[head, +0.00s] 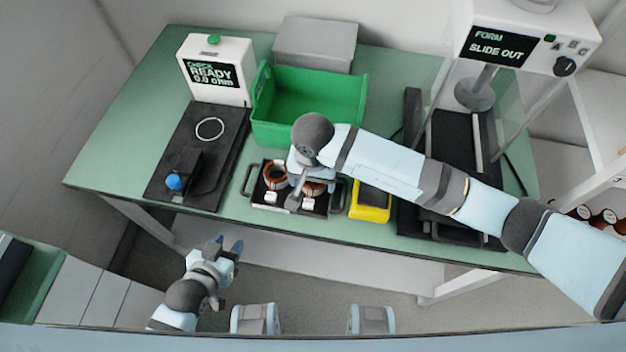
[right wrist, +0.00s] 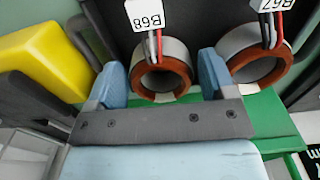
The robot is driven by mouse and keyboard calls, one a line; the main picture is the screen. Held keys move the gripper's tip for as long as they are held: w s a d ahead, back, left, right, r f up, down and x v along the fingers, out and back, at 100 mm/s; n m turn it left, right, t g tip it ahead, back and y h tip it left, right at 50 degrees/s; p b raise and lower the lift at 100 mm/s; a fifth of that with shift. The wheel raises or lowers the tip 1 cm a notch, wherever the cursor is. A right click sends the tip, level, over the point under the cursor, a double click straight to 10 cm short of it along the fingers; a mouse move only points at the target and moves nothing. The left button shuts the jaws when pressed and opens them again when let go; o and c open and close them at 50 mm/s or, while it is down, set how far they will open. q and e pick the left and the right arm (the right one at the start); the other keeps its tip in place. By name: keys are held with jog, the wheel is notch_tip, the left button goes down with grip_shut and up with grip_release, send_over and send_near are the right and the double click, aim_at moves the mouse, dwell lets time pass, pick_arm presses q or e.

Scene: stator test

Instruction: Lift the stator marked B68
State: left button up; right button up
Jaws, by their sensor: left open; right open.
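The stator marked B68 (right wrist: 176,80) is a copper-brown ring with a pale outer wall, leads and a white tag (right wrist: 146,14). In the right wrist view it lies between the two blue fingers of my open right gripper (right wrist: 161,76), which stand apart on either side. In the head view this stator (head: 313,188) is the right one in a black tray (head: 262,206), partly hidden by my right gripper. A second stator, tagged B67 (right wrist: 254,58), sits beside it, on the left in the head view (head: 274,173). My left gripper (head: 229,243) is open and empty, in front of the table.
A yellow box (head: 370,206) stands just right of the tray. A green bin (head: 312,92) is behind it. A tester reading READY (head: 216,68) and its black plate (head: 218,160) are left. A forming machine (head: 528,40) is right. The table's front-left corner is clear.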

jog(key=shift+r, duration=0.1)
jog(key=c, duration=0.9)
